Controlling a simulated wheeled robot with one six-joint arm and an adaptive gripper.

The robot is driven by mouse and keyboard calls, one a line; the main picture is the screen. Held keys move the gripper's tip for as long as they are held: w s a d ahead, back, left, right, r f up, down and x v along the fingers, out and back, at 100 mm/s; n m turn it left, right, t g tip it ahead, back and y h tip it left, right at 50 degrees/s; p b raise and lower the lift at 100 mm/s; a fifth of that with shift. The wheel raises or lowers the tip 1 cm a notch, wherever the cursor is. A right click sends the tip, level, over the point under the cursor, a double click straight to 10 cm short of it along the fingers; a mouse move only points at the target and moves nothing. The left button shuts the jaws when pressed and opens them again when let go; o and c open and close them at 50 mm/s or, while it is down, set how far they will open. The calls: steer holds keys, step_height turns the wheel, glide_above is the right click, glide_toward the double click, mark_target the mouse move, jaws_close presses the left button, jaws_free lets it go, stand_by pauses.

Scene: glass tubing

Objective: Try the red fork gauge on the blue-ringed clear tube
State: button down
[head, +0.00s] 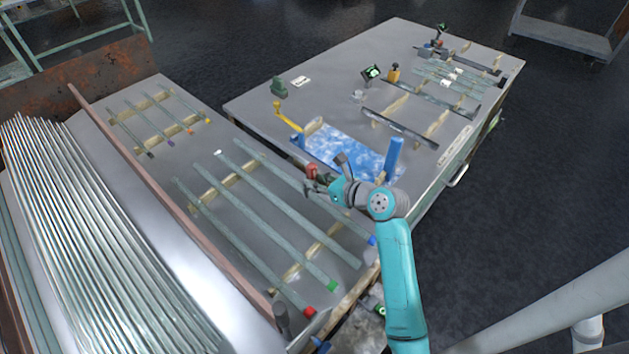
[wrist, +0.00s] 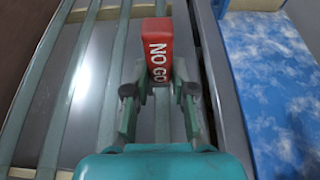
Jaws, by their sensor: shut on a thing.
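My gripper (head: 318,187) is shut on the red fork gauge (head: 312,172), a red block lettered "NO GO" on the face that shows in the wrist view (wrist: 158,50). The blue-ringed clear tube (head: 268,163) is the rightmost of the long tubes on the left bench, with its blue end (head: 372,240) toward the front. My gripper and the gauge are over or close beside this tube, near its middle.
Red-ended (head: 308,313) and green-ended (head: 332,286) tubes lie to the left on wooden rests. Shorter tubes lie farther back. A blue cloud-patterned mat (head: 335,148) with a yellow stand (head: 287,117) and a blue post (head: 393,155) is on the right table.

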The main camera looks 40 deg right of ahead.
step_height(320, 180, up, 7)
stand_by(2.0)
